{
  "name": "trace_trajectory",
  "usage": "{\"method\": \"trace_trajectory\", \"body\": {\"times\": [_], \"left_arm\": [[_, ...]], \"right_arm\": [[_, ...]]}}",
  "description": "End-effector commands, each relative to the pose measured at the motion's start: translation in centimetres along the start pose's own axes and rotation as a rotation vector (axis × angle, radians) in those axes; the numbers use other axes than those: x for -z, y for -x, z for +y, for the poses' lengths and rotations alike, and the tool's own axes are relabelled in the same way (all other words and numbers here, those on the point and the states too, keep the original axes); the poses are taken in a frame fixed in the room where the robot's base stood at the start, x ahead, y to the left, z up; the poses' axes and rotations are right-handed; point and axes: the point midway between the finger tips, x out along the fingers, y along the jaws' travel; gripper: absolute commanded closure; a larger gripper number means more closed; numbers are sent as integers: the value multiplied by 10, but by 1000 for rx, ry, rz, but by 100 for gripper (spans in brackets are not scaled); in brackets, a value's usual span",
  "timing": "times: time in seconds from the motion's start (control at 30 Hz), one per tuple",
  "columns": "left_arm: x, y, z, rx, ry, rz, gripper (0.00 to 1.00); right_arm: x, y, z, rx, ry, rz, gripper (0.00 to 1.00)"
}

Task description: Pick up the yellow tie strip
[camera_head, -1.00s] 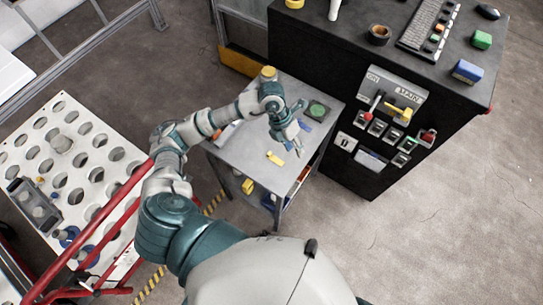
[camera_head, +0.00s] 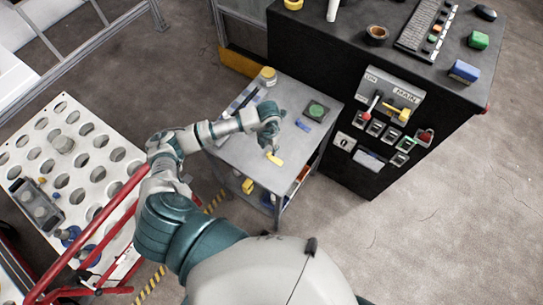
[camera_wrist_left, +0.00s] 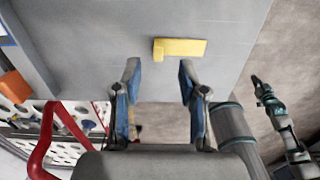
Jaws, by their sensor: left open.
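The yellow tie strip (camera_head: 275,158) lies flat on the grey table near its front edge. In the left wrist view the strip (camera_wrist_left: 184,47) is L-shaped, just beyond the fingertips and slightly right of the middle between them. My left gripper (camera_head: 270,149) is over the table by the strip, pointing down. In the left wrist view its two fingers (camera_wrist_left: 158,70) are spread, with nothing between them. A teal and grey arm, apparently my right, shows at the right of the wrist view, with its dark gripper (camera_wrist_left: 262,90) small and unclear.
The grey table (camera_head: 236,152) also bears a green round piece (camera_head: 316,110), a blue piece (camera_head: 303,126) and a yellow-topped jar (camera_head: 267,76). A black control cabinet (camera_head: 345,177) stands close on the right. A red-railed cart (camera_head: 116,206) and a perforated white panel stand left.

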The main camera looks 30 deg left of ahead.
Motion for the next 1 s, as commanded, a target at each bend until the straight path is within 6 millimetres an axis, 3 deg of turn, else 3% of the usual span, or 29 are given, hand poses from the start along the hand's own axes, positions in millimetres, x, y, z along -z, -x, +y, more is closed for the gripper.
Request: {"method": "trace_trajectory", "body": {"times": [0.3, 0.57, 0.77, 1.0], "left_arm": [[0, -45, 4, 3, 1, 3, 58], [-1, -50, 4, 2, 0, 1, 58], [-1, -50, 4, 1, 0, 1, 100], [-1, -49, 4, 1, 0, 1, 100]], "right_arm": [[-1, 8, 14, -16, 2, -2, 100], [-2, 8, 15, -18, 2, -2, 100], [0, 8, 7, -9, -2, 0, 100], [1, 8, 2, -3, -2, 1, 100]]}}
